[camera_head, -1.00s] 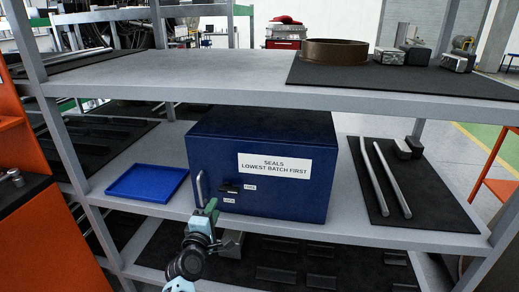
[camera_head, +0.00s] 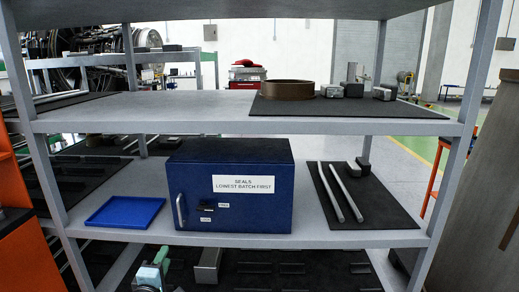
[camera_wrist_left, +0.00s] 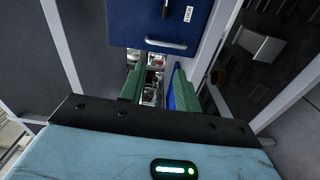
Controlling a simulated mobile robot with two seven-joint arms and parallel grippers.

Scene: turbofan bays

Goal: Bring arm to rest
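My left gripper (camera_head: 153,271), with green fingers, is at the bottom edge of the head view, below the middle shelf's front edge and in front of the lower shelf. In the left wrist view its two green fingers (camera_wrist_left: 158,92) stand apart with nothing between them. A blue cabinet (camera_head: 229,187) labelled "SEALS LOWEST BATCH FIRST" stands on the middle shelf with its door shut. Its silver handle (camera_head: 179,211) and dark latch (camera_head: 206,208) face me. The cabinet also shows at the top of the left wrist view (camera_wrist_left: 130,25), apart from the fingers. My right gripper is not in view.
A blue tray (camera_head: 126,212) lies left of the cabinet. A black mat (camera_head: 376,205) with two metal rods (camera_head: 346,193) lies to its right. The upper shelf (camera_head: 190,116) holds a brown ring (camera_head: 287,89) and several metal blocks. Grey shelf posts (camera_head: 448,165) stand at both sides.

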